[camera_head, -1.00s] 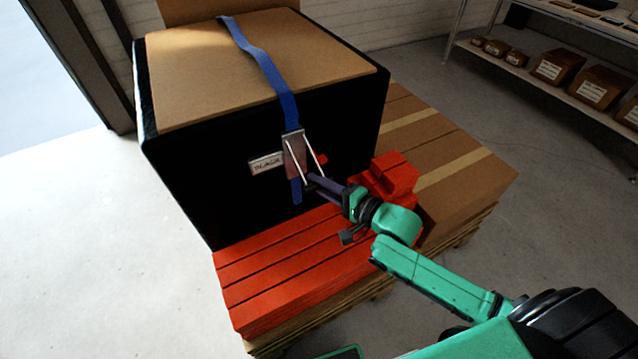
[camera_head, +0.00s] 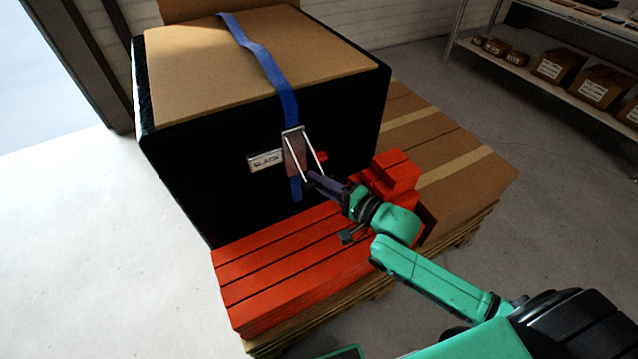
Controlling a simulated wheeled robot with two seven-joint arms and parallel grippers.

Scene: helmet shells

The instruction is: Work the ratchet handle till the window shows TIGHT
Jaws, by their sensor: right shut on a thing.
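A blue strap (camera_head: 262,62) runs over the top of a large black-sided load (camera_head: 215,165) and down its front to a metal ratchet (camera_head: 295,158). The ratchet handle (camera_head: 315,152) has two pale side bars that slope down toward my right gripper. A small white window (camera_head: 266,160) left of the ratchet seems to read SLACK. A red part (camera_head: 322,156) shows just right of the ratchet. My right gripper (camera_head: 311,178) is shut on the lower end of the handle; its fingertips partly hide the grip. My left gripper is out of view.
Red slatted blocks (camera_head: 290,262) lie in front of the load, with a red stepped piece (camera_head: 395,172) close to my right wrist. Brown cartons (camera_head: 455,165) lie to the right on a pallet. A shelf with boxes (camera_head: 558,66) stands far right. Floor at left is clear.

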